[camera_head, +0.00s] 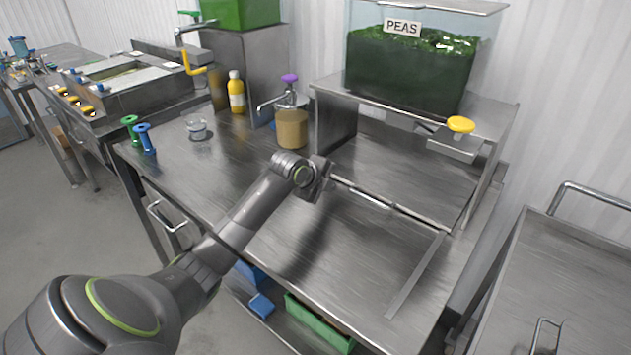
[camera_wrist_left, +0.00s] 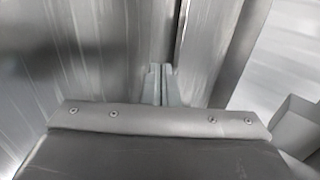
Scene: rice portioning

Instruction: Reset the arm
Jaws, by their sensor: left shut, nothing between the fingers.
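My left arm comes in from the lower left in the head view and reaches over the steel worktable (camera_head: 270,235). My left gripper (camera_head: 322,180) is at its end, above the middle of the table, near a thin metal bar. In the left wrist view the two grey fingers of my left gripper (camera_wrist_left: 161,84) are together with nothing between them. Bare steel surfaces show beyond them. My right gripper is in neither view.
A PEAS bin (camera_head: 410,75) stands on a raised steel shelf, with a yellow-topped part (camera_head: 461,125) at its front. A tan container (camera_head: 292,130), yellow bottle (camera_head: 237,95), glass bowl (camera_head: 197,128) and blue item (camera_head: 145,139) stand further left. The table's front right is clear.

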